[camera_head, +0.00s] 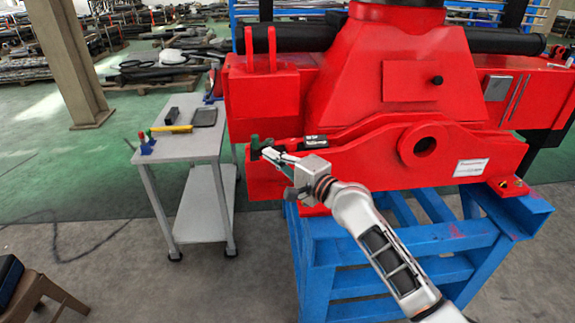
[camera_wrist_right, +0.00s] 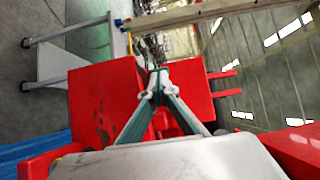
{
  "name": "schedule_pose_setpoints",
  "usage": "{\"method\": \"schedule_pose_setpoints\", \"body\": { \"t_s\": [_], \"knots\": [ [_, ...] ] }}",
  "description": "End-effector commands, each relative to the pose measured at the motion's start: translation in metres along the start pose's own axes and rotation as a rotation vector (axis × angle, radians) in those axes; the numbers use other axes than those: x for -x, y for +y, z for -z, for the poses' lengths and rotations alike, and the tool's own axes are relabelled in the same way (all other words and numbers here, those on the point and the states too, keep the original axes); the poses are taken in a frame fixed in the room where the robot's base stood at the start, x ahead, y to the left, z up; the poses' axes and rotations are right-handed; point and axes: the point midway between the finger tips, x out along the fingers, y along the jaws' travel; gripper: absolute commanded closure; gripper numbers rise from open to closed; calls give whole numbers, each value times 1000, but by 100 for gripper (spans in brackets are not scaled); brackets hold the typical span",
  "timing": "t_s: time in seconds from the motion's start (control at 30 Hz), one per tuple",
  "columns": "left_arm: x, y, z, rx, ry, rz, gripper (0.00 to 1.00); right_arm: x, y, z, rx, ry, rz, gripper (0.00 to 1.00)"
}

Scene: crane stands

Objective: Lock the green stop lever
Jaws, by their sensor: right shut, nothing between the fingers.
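The small green stop lever (camera_head: 256,142) is at the left end of the red beam in the head view. My right gripper (camera_head: 268,152) is right at it, with its fingertips just in front of and below the green part. I cannot tell whether they touch it. In the wrist view, the right gripper's fingertips (camera_wrist_right: 155,80) meet at the red metal, shut with nothing between them. The lever is not clearly distinguishable there. My left gripper is not in view.
The red crane part (camera_head: 400,85) rests on a blue stand (camera_head: 395,260). A black labelled piece (camera_head: 316,141) sits on the beam beside my gripper. A grey trolley (camera_head: 180,155) with a yellow-handled hammer (camera_head: 172,129) stands left. Floor between trolley and stand is open.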

Motion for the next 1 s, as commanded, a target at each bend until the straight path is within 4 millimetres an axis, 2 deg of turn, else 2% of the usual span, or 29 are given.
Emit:
{"method": "schedule_pose_setpoints", "body": {
  "t_s": [0.2,0.4,0.87,0.97,1.0],
  "knots": [
    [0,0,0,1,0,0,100,38,0,0,2,1,0,100],
    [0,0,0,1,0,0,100,59,0,0,1,0,-1,100],
    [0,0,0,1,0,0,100,65,1,0,4,0,-2,100],
    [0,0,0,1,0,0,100,72,11,-2,52,7,-24,100],
    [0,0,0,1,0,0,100,78,20,-4,93,12,-44,100]
  ]
}}
